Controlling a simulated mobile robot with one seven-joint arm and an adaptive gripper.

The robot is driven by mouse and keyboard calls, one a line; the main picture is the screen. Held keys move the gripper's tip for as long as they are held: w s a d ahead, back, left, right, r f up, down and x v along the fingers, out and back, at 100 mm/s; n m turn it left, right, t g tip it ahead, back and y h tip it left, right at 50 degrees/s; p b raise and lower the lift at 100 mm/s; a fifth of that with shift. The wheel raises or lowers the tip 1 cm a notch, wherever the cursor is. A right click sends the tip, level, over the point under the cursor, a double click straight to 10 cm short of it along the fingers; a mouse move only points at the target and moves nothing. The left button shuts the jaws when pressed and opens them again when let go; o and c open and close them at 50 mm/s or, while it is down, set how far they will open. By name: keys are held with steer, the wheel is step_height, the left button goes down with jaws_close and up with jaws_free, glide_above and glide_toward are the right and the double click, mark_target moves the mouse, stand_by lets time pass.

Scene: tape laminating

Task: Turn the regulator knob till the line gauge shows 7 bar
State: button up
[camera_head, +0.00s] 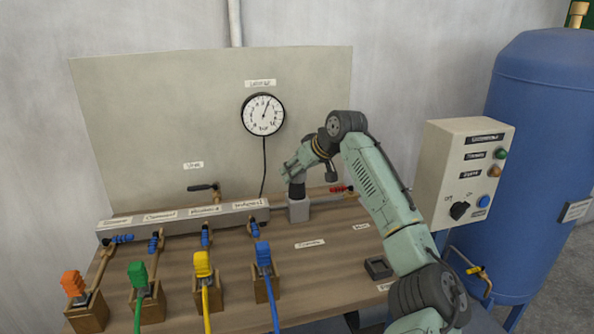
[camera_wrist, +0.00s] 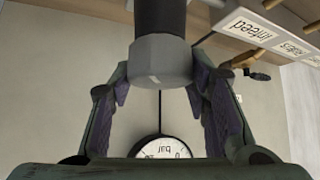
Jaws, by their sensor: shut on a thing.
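The line gauge (camera_head: 263,114) is a round white dial with a black rim on the back panel. Its needle points up and slightly right; the numbers are too small to read. The regulator knob (camera_wrist: 160,58) is grey and faceted, below a dark body in the wrist view. In the head view, the dark part of the regulator (camera_head: 297,190) stands on a grey block (camera_head: 299,210). My gripper (camera_head: 293,176) is over it, with its fingers (camera_wrist: 160,80) closed on both sides of the knob. In the wrist view, the gauge (camera_wrist: 160,148) is upside down and partly hidden by my gripper.
A grey manifold (camera_head: 185,219) with labels runs along the bench (camera_head: 235,270). A black-handled valve (camera_head: 204,187) and a red-handled valve (camera_head: 340,188) are nearby. Orange, green, yellow and blue connectors stand in front. A control box (camera_head: 465,170) and blue tank (camera_head: 545,150) are at right.

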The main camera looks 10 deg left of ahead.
steer(key=c, duration=0.3)
steer(key=shift+c, duration=0.3)
steer(key=shift+f+m+t, duration=0.1)
steer(key=shift+m+t, duration=0.2)
steer(key=shift+m, duration=0.1)
steer(key=m+t+h+b, duration=0.1)
steer(key=m+h, duration=0.1)
steer(key=shift+a+m+b, duration=0.1)
steer(key=shift+m+b, duration=0.2)
steer(key=shift+m, duration=0.1)
steer(key=m+t+h, duration=0.1)
steer(key=m+h, duration=0.2)
steer(key=m, duration=0.1)
steer(key=shift+t, duration=0.4)
steer(key=shift+m+h, duration=1.1)
steer(key=shift+m, duration=0.4)
